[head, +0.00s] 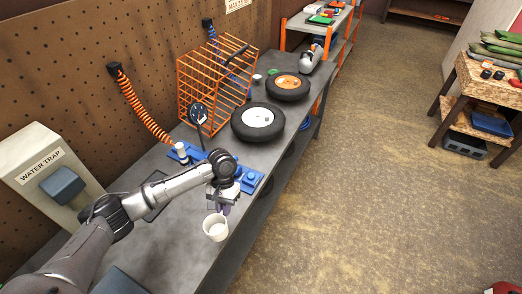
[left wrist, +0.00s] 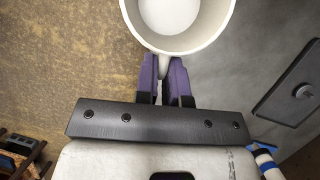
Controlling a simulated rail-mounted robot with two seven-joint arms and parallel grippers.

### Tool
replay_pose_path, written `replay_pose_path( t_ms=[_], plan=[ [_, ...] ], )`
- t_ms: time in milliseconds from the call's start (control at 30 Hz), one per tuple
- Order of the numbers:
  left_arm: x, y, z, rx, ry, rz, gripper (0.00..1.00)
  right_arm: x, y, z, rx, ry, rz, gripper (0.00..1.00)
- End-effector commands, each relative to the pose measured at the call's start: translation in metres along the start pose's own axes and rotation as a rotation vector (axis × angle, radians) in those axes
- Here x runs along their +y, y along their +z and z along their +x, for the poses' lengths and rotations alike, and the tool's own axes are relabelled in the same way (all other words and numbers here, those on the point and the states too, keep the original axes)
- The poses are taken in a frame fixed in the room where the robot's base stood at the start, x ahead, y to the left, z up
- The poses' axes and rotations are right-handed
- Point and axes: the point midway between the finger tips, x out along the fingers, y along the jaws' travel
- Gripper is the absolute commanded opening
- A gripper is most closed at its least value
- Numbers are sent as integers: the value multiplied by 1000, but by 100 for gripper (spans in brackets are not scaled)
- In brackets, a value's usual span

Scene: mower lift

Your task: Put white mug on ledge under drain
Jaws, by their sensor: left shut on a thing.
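The white mug (head: 215,228) is upright near the front edge of the grey bench, at the end of my left gripper (head: 225,207). In the left wrist view the mug (left wrist: 178,22) shows its open top, with a plain white inside. The purple fingers of my left gripper (left wrist: 165,72) are shut on the mug's handle, just below its rim in the picture. A box marked WATER TRAP (head: 42,172) with a blue block on its front stands at the left. I cannot make out a drain opening or a ledge under it. My right gripper is not in view.
A dark flat plate (head: 157,196) lies on the bench (head: 178,228) between the box and the mug. A blue fixture (head: 249,180) lies behind my left gripper. Two wheels (head: 258,122) and an orange wire cage (head: 212,85) occupy the far bench.

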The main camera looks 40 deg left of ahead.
Motion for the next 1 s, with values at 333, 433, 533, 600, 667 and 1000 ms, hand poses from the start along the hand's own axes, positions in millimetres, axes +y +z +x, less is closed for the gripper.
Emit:
replay_pose_path(
  t_ms=[333, 433, 533, 600, 667, 1000],
  plan=[
    [4, 10, -2, 9, 36, -91, 0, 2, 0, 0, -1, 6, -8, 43],
    [13, 25, 0, 13, 47, -114, 0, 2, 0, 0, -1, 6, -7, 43],
    [23, 43, 11, 11, 41, -104, 0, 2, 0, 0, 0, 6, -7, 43],
    [33, 57, 20, 9, 33, -80, 0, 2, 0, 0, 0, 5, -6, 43],
    [46, 67, 21, 8, 23, -50, 0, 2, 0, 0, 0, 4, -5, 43],
    [108, 89, -15, -6, -47, 118, 0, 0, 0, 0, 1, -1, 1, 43]
  ],
)
